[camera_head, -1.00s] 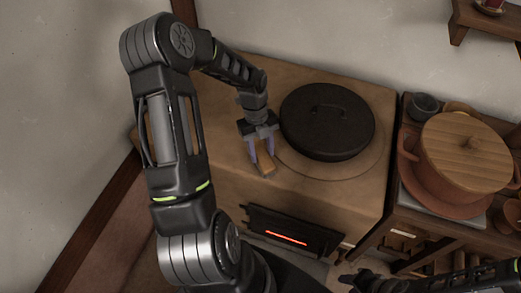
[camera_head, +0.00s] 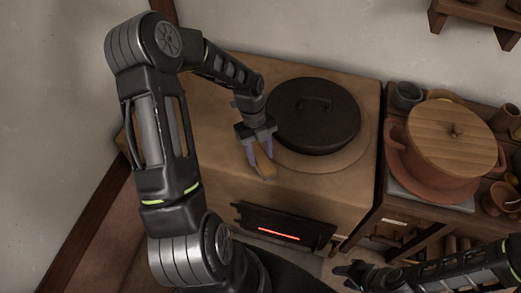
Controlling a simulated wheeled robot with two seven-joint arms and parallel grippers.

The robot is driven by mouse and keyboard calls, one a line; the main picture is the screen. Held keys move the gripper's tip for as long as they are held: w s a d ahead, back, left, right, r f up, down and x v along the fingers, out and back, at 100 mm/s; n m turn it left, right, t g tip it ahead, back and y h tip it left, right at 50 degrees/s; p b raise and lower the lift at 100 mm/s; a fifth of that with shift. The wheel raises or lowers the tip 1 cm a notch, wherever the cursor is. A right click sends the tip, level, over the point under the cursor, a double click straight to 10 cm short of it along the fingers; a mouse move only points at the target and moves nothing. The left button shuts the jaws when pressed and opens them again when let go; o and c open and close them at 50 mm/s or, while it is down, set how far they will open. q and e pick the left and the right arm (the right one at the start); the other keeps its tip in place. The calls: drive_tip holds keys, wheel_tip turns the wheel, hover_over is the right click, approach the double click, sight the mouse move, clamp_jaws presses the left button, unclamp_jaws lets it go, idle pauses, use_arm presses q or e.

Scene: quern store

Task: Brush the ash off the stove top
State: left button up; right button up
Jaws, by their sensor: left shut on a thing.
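The stove top (camera_head: 325,185) is a tan, flat surface with a round plate ring on it. A black lidded pan (camera_head: 313,112) sits on that ring. My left gripper (camera_head: 261,160) is over the stove top, left of the pan and close to the front edge. It is shut on a small brown wooden brush (camera_head: 264,164), held between its fingers. The brush's underside is hidden, and I cannot tell whether it touches the surface. No ash can be made out on the stove top. My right gripper (camera_head: 354,272) is low in front of the stove, dark and small; its fingers are unclear.
The stove's dark firebox door (camera_head: 283,228) shows a glowing red slot below the front edge. Right of the stove, a shelf holds a terracotta pot with a wooden lid (camera_head: 452,135), a grey cup (camera_head: 406,95) and other pots. A wall shelf (camera_head: 480,12) is at upper right.

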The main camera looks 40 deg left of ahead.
use_arm(q)
drive_tip(key=shift+a, duration=0.1)
drive_tip(key=shift+s+a+f+p, duration=0.15)
drive_tip(key=shift+s+a, duration=0.25)
drive_tip(key=shift+a, duration=0.55)
drive_tip(key=shift+s+a+r+p, duration=0.1)
drive_tip(key=shift+s+a+p, duration=0.2)
drive_tip(key=shift+a, duration=0.6)
drive_tip(key=shift+s+f, duration=0.1)
drive_tip(key=shift+s+a+p, duration=0.1)
drive_tip(key=shift+s+a, duration=0.1)
drive_tip(key=shift+a, duration=0.45)
drive_tip(key=shift+s+a+p, duration=0.15)
drive_tip(key=shift+s+a, duration=0.1)
drive_tip(key=shift+a, duration=0.4)
drive_tip(key=shift+s+a+p, duration=0.1)
drive_tip(key=shift+s+a, duration=0.1)
drive_tip(key=shift+a, duration=0.45)
drive_tip(key=shift+s+a+r+p, duration=0.1)
drive_tip(key=shift+s+a, duration=0.1)
drive_tip(key=shift+a, duration=0.4)
drive_tip(key=shift+s+a+r+p, duration=0.1)
drive_tip(key=shift+s+a+p, duration=0.05)
drive_tip(key=shift+a, duration=0.5)
drive_tip(key=shift+s+a+r+p, duration=0.1)
drive_tip(key=shift+s+a, duration=0.1)
drive_tip(key=shift+a, duration=0.4)
drive_tip(key=shift+f, duration=0.2)
